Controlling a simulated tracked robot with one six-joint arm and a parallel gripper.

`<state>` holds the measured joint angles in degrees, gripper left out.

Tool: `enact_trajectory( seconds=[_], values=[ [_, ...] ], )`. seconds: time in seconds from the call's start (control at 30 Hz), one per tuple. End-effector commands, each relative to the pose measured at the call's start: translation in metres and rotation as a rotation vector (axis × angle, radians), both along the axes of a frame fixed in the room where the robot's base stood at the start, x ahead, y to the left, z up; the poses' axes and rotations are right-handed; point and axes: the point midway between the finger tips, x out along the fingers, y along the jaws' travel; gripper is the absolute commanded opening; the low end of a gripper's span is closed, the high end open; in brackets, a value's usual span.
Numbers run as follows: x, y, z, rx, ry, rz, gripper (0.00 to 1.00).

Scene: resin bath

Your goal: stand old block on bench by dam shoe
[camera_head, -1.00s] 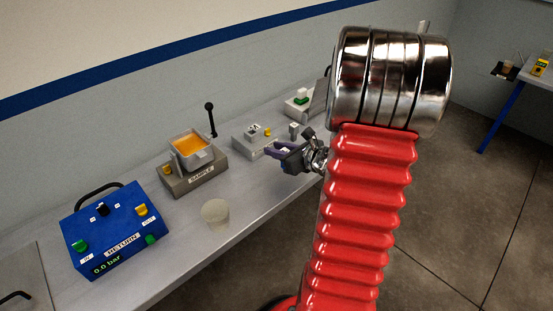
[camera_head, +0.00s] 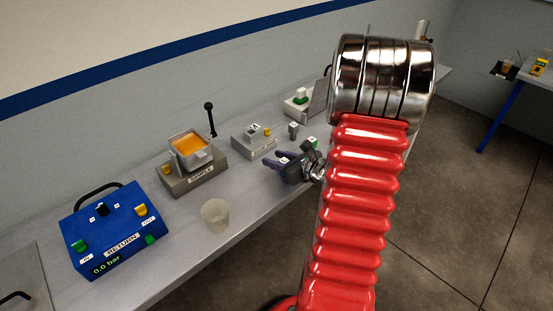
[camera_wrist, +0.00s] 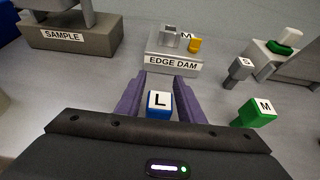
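The edge dam fixture, a grey base (camera_wrist: 160,62) labelled EDGE DAM, stands ahead of my gripper (camera_wrist: 158,76); it also shows in the head view (camera_head: 246,149). On it are a grey block (camera_wrist: 170,38), an M label beside it and a yellow knob (camera_wrist: 194,45). My gripper's purple fingers are apart in the head view (camera_head: 272,166). A blue block marked L (camera_wrist: 158,106) shows between them, with narrow gaps at its sides. A green block marked M (camera_wrist: 258,112) stands right of the fingers. A grey block marked S (camera_wrist: 238,71) stands farther back. No block is labelled old.
The SAMPLE stand (camera_head: 194,181) with an orange-filled cup is left of the dam fixture. A translucent cup (camera_head: 215,215) and the blue RETURN box (camera_head: 118,232) stand farther left. A fixture with a green part (camera_head: 301,100) is at the back. Bare bench (camera_head: 245,190) lies near the gripper.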

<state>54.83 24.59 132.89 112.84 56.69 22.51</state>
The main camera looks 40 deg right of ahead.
Motion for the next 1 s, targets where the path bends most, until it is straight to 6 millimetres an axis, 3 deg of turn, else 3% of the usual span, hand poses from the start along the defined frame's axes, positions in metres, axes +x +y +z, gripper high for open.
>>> enact_trajectory(
  seconds=[0.47, 1.0],
  values=[
    [-0.002, 0.0, 0.003, -0.001, -0.001, -0.001, 0.42],
    [-0.068, -0.003, 0.03, -0.002, 0.0, -0.004, 0.42]
  ],
)
